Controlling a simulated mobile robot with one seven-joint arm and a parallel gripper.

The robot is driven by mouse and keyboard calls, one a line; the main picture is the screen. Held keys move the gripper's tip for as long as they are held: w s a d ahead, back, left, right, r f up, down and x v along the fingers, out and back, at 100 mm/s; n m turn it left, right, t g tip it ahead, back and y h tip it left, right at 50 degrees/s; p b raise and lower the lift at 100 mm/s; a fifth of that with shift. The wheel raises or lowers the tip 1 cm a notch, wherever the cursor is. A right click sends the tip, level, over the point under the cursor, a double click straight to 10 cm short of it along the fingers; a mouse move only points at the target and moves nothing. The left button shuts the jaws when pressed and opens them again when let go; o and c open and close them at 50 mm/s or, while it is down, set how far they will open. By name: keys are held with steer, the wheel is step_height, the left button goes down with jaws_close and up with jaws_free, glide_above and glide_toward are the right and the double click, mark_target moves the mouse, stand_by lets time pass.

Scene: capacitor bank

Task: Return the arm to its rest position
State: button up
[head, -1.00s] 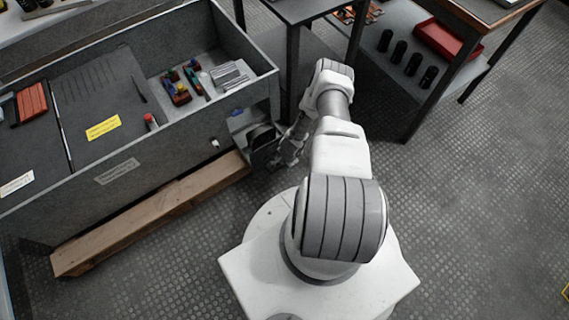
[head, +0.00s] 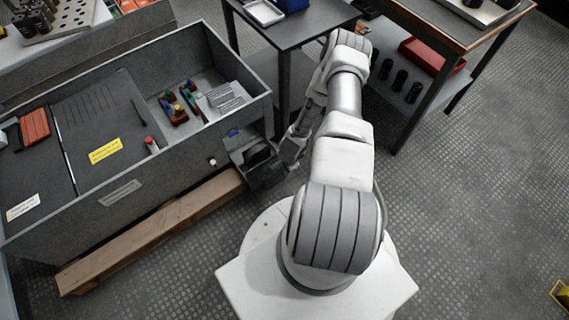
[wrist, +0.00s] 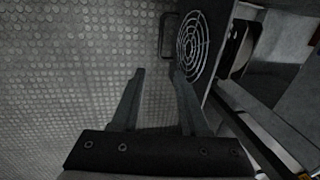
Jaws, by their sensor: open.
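My arm (head: 340,150) reaches up and away from my white base in the head view, bent at the elbow, with its far end folded back down. My gripper (wrist: 158,78) shows in the wrist view with its two fingers apart and nothing between them. Patterned floor lies behind the fingers. The right finger is close in the picture to a round fan grille (wrist: 191,47) on a dark box; I cannot tell whether they touch. In the head view the gripper is mostly hidden near the dark box (head: 262,160) on the bin's side.
A large grey bin (head: 190,140) with tools and parts stands at left, a wooden beam (head: 150,232) along its foot. A dark table (head: 290,32) and a shelved bench (head: 465,32) with a red tray (head: 432,55) stand behind my arm.

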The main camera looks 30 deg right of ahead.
steer(key=shift+s+r, duration=0.2)
steer(key=shift+r, duration=0.65)
steer(key=w+a+r+n+t, duration=0.1)
steer(key=w+r+n, duration=0.4)
steer(key=r, duration=1)
steer(key=w+a+r+n+t, duration=0.15)
steer(key=w+r, duration=0.55)
steer(key=r, duration=0.8)
steer(key=s+a+r+n, duration=0.3)
steer(key=r, duration=0.6)
steer(key=s+a+r+n, duration=0.2)
steer(key=s+a+r, duration=0.15)
steer(key=r, duration=0.55)
steer(key=s+a+r+n, duration=0.3)
steer(key=r, duration=0.5)
steer(key=s+a+r+n+t, duration=0.1)
steer(key=s+a+r+n, duration=0.1)
steer(key=s+r, duration=0.35)
steer(key=s+a+r+n, duration=0.1)
steer(key=s+a+r, duration=0.1)
steer(key=s, duration=0.7)
step_height(320, 180, up, 17)
steer(key=p, duration=1.7)
steer(key=shift+s+a+f, duration=0.15)
